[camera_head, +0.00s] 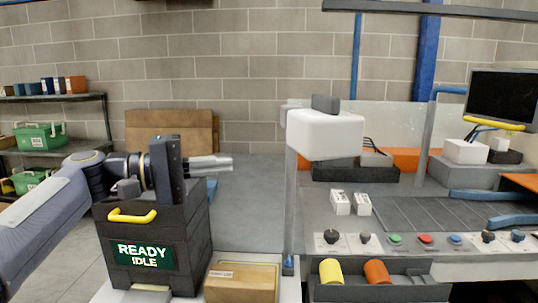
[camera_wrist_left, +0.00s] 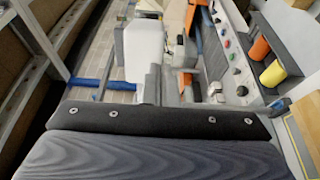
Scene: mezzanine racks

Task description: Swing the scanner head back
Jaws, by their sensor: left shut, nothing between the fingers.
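The scanner head (camera_head: 325,133) is a white rounded box with a dark grey block on top, held up on a slim grey post (camera_head: 290,205) at the left end of the bench. My left gripper (camera_head: 228,162) is shut and empty. In the head view it points right, left of the scanner head and a little lower, with a gap between them. In the left wrist view the white scanner head (camera_wrist_left: 143,50) shows ahead of the gripper. My right gripper is in neither view.
A dark box with a yellow handle and a READY IDLE display (camera_head: 145,254) stands below my left gripper. A cardboard box (camera_head: 242,282) sits beside it. The bench holds a row of knobs and buttons (camera_head: 425,239), two white boxes, yellow and orange cylinders, and a monitor (camera_head: 502,96) at right.

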